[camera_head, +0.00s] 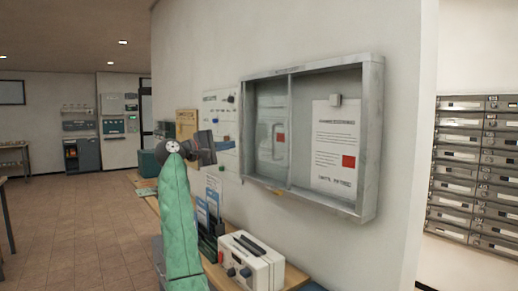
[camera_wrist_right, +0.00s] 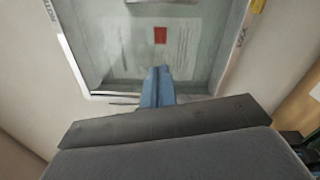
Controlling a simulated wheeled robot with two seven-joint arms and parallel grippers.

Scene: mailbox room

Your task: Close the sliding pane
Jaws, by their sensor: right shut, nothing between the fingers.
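A grey-framed wall display case (camera_head: 374,140) hangs on the wall at the right of centre in the head view. A hazy, see-through sliding pane (camera_head: 267,112) appears to cover its left half, with a pale upright shape like a handle on it. The right half looks uncovered, showing a white notice (camera_head: 335,140) with a red square. My right gripper (camera_head: 212,148) is to the left of the case, apart from it in the picture. In the right wrist view its blue fingers (camera_wrist_right: 158,85) are together and empty, overlapping the case's edge. Contact cannot be told. My left gripper is not in view.
A white box-shaped device (camera_head: 252,268) and blue leaflet holders (camera_head: 208,222) stand on a wooden counter below the case. A whiteboard (camera_head: 221,105) hangs left of the case. Mailboxes (camera_head: 478,165) line the far right wall. The tiled floor at left is clear.

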